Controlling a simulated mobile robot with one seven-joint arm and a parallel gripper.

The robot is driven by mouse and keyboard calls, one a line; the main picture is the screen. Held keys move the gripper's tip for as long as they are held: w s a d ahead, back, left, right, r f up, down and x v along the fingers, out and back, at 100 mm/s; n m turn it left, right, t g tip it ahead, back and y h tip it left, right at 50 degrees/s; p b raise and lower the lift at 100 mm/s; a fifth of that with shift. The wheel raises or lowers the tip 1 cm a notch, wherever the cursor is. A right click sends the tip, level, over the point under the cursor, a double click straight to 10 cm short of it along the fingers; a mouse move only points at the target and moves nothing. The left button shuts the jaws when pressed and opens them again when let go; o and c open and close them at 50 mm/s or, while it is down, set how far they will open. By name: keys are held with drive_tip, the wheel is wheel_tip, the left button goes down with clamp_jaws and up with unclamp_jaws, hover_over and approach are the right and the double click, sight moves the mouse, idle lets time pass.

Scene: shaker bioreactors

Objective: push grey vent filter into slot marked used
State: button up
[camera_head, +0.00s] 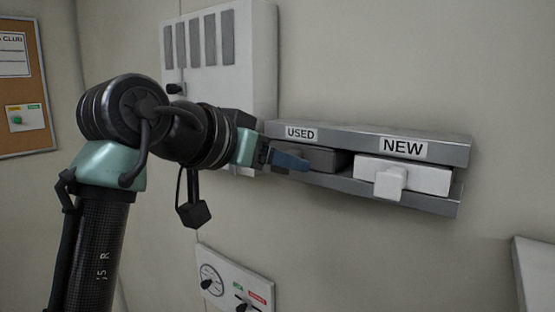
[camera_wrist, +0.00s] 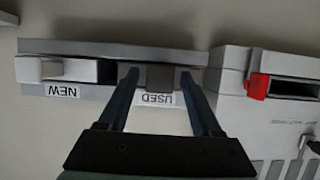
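The grey vent filter (camera_head: 322,158) sits in the slot marked USED of a grey metal holder (camera_head: 440,145) on the wall. Its grey front block also shows in the wrist view (camera_wrist: 160,77), just above the USED label. My gripper (camera_head: 290,161) is at the front of this slot; in the wrist view its two blue fingers (camera_wrist: 160,75) stand apart on either side of the grey block, with a gap visible at each side. It looks open. The fingers and arm hide part of the filter in the head view, and how deep it sits cannot be told.
A white filter (camera_head: 430,178) with a protruding handle is in the slot marked NEW, to the right. A white wall unit (camera_head: 250,50) with a red part (camera_wrist: 259,87) is beside the holder. A small gauge panel (camera_head: 232,278) is below.

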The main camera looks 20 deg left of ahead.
drive_tip(key=shift+o, duration=0.2)
drive_tip(key=p+v, duration=0.1)
drive_tip(key=v, duration=1.2)
drive_tip(key=shift+p, duration=0.4)
drive_tip(key=w+d+f+n+t+b, duration=0.1)
drive_tip(key=w+d+t+b, duration=0.2)
drive_tip(key=d, duration=0.2)
drive_tip(key=w+d+f+t+b, duration=0.1)
drive_tip(key=w+d+t+b, duration=0.15)
drive_tip(key=d+t, duration=0.2)
drive_tip(key=s+d+r+n+t+y+b, duration=0.1)
drive_tip(key=s+d+n+t+y+b, duration=0.2)
drive_tip(key=s+d+t, duration=0.4)
drive_tip(key=s+d+y+b, duration=0.1)
drive_tip(key=s, duration=0.4)
drive_tip(key=shift+s+d+r+y, duration=0.25)
drive_tip(key=shift+s+d+y, duration=0.05)
drive_tip(key=shift+d, duration=0.1)
